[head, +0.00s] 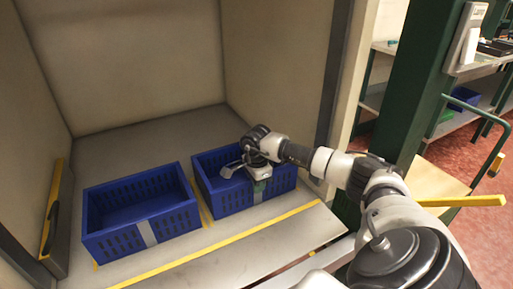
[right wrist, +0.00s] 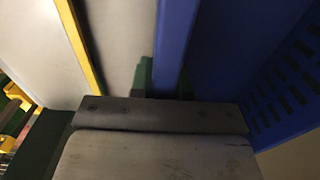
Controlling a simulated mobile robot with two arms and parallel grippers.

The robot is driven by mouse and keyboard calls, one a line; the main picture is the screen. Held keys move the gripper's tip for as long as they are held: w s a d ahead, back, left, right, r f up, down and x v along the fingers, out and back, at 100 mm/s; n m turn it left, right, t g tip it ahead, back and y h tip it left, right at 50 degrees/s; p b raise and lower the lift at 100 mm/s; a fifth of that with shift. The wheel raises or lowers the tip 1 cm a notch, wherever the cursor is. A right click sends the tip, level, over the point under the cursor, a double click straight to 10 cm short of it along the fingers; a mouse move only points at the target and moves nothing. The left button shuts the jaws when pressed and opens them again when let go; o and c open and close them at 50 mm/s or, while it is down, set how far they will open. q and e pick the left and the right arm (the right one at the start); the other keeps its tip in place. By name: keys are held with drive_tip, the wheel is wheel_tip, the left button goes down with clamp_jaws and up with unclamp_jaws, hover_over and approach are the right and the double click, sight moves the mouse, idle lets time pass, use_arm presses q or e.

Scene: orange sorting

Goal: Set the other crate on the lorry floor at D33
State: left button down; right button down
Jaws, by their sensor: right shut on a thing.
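Two blue crates stand side by side on the lorry floor (head: 125,145) inside the box-like bay. The left crate (head: 118,240) is upright and looks empty. The right crate (head: 232,202) is upright too, close beside it with a narrow gap. My right gripper (head: 262,186) reaches in from the right and is shut on the right crate's near wall. In the right wrist view the crate's blue wall (right wrist: 175,45) runs down to the gripper (right wrist: 163,92); the fingertips are mostly hidden. I cannot tell whether the crate touches the floor. My left gripper is out of view.
A yellow line (head: 228,243) runs along the floor near the front edge. A yellow-edged panel (head: 54,220) stands at the left wall. A dark green post (head: 420,75) and shelves (head: 480,68) are at the right. Free floor lies behind the crates.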

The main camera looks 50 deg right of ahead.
drive_tip(key=c, duration=1.1)
unclamp_jaws()
drive_tip(key=shift+o, duration=0.5)
wheel_tip(320, 180, up, 11)
drive_tip(key=shift+f, duration=0.1)
wheel_tip(320, 180, up, 9)
drive_tip(key=p, duration=0.7)
